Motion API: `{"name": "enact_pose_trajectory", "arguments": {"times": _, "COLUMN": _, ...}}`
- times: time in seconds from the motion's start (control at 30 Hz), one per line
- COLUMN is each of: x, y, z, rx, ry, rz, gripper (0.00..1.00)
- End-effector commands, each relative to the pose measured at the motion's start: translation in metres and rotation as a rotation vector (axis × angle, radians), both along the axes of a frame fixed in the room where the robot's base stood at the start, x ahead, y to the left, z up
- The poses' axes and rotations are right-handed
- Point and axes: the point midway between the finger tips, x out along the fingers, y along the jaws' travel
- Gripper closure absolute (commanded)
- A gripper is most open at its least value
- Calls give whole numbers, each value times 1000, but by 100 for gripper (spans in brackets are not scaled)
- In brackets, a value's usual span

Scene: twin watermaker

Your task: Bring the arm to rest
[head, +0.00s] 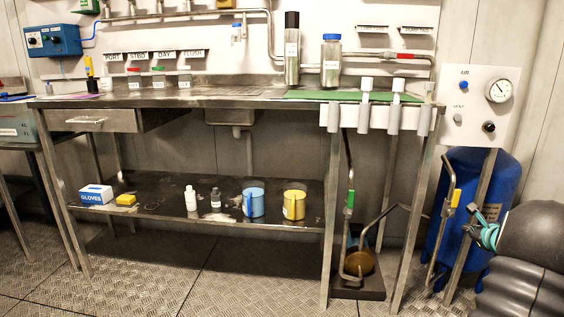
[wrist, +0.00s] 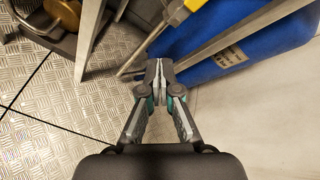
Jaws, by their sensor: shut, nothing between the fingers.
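My gripper (head: 486,229) shows at the right edge of the head view, in front of the blue tank (head: 497,190). In the wrist view my gripper (wrist: 159,68) has its fingertips together, with nothing between them. The fingers point toward the blue tank (wrist: 205,42) and the thin pipe beside it. I cannot tell how far the fingertips are from the tank. My dark arm links fill the lower right corner of the head view.
A steel bench (head: 215,98) with a lower shelf (head: 160,207) stands ahead. A yellow-handled valve pipe (head: 447,205) is just left of my gripper. A gauge panel (head: 478,105) is above the tank. The metal floor (head: 200,285) in front is clear.

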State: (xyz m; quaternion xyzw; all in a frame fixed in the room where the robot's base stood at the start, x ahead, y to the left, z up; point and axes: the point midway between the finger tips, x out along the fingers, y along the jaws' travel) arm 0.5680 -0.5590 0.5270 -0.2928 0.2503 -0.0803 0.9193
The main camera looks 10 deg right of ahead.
Motion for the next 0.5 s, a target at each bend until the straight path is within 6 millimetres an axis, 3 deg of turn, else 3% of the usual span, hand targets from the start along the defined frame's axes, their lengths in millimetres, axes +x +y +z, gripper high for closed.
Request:
{"name": "enact_pose_trajectory", "arguments": {"times": 0.07, "x": -10, "y": 27, "z": -19, "rx": -60, "ry": 97, "rz": 116, "gripper": 100}}
{"name": "enact_pose_trajectory", "arguments": {"times": 0.17, "x": -20, "y": 75, "z": -25, "rx": -158, "ry": 213, "rz": 298, "gripper": 100}}
{"name": "enact_pose_trajectory", "arguments": {"times": 0.37, "x": -43, "y": 198, "z": -12, "rx": -392, "ry": 414, "rz": 730, "gripper": 100}}
{"name": "enact_pose_trajectory", "arguments": {"times": 0.5, "x": -71, "y": 278, "z": 4, "rx": -566, "ry": 528, "rz": 1024, "gripper": 100}}
